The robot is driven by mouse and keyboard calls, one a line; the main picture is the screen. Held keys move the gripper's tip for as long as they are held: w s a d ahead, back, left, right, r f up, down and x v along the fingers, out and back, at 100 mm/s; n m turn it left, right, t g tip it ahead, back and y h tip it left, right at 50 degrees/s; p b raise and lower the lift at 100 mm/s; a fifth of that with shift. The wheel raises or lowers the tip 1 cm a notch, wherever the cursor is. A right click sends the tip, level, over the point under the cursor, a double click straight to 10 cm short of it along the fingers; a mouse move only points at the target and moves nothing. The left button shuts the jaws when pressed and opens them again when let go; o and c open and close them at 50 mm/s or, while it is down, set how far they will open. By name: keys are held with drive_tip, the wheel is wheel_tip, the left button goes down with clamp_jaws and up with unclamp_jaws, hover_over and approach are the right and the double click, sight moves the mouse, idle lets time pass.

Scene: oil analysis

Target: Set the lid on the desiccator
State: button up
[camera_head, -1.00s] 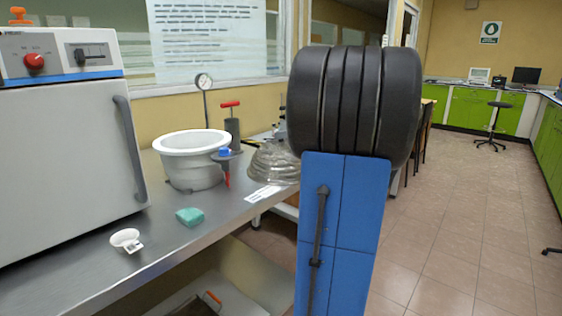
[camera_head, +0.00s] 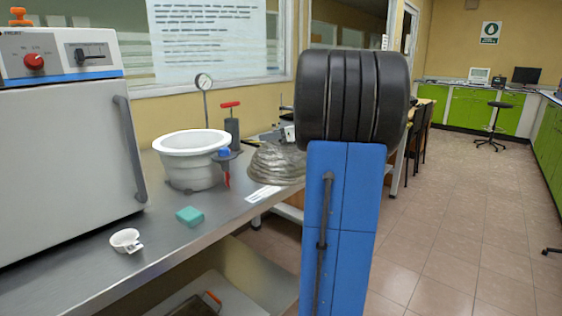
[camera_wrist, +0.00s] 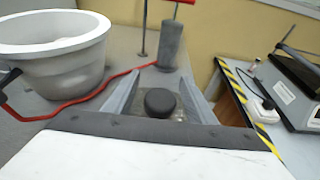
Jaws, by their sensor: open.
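The desiccator is the white, wide-rimmed bowl (camera_head: 190,165) on the bench in the head view. It stands open at the top, and the wrist view shows it at upper left (camera_wrist: 55,65). The clear domed lid (camera_head: 275,165) is to its right, near the bench's front edge, partly hidden by my arm. In the wrist view the lid's round black knob (camera_wrist: 160,102) lies between the two fingers of my gripper (camera_wrist: 158,98). The fingers are open, one on each side of it, and I cannot tell whether they touch it. The head view hides my gripper behind the arm.
A grey pump with a red handle (camera_head: 232,128) and a gauge (camera_head: 204,83) stand behind the bowl. A red hose (camera_wrist: 95,92) runs between bowl and pump. A green block (camera_head: 190,215) and a small white dish (camera_head: 126,241) lie in front; an oven (camera_head: 65,150) stands left.

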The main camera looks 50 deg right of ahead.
clamp_jaws()
idle(1.3)
